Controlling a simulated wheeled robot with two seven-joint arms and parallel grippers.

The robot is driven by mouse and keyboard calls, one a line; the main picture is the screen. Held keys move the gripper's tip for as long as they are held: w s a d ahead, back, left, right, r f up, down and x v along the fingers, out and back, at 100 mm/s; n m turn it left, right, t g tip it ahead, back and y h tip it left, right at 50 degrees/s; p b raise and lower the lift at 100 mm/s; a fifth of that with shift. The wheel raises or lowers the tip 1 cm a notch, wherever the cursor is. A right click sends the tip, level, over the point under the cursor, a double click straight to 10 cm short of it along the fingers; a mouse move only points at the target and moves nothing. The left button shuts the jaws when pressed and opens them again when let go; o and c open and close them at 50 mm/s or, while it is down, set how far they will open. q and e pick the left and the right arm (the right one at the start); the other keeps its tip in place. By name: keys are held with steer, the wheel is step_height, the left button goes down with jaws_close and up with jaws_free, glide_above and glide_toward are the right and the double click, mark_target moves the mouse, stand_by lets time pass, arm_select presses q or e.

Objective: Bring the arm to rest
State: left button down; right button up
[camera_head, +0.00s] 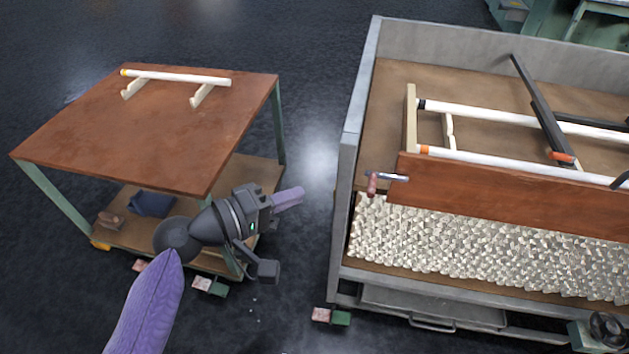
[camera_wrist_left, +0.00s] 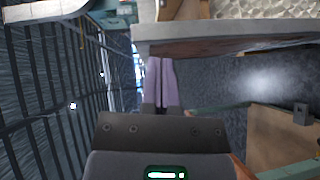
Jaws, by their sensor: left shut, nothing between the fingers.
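My left arm comes in from the lower left with a purple sleeve. My left gripper (camera_head: 288,198) is over the gap between the small table and the big workbench, beside the table's front right. Its pale purple fingers are together with nothing between them. The left wrist view shows the same shut fingers (camera_wrist_left: 161,85) side by side, pointing toward a bench edge. They look apart from any object. I do not see my right gripper.
The brown-topped table (camera_head: 150,130) carries a white tube (camera_head: 176,76) on two supports. The grey-walled workbench (camera_head: 352,130) holds a white tube with an orange end (camera_head: 500,163), another white tube (camera_head: 480,114) and a brown board (camera_head: 500,196). Dark floor (camera_head: 310,130) lies between.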

arm_select(q)
steer(key=shift+v, duration=1.15)
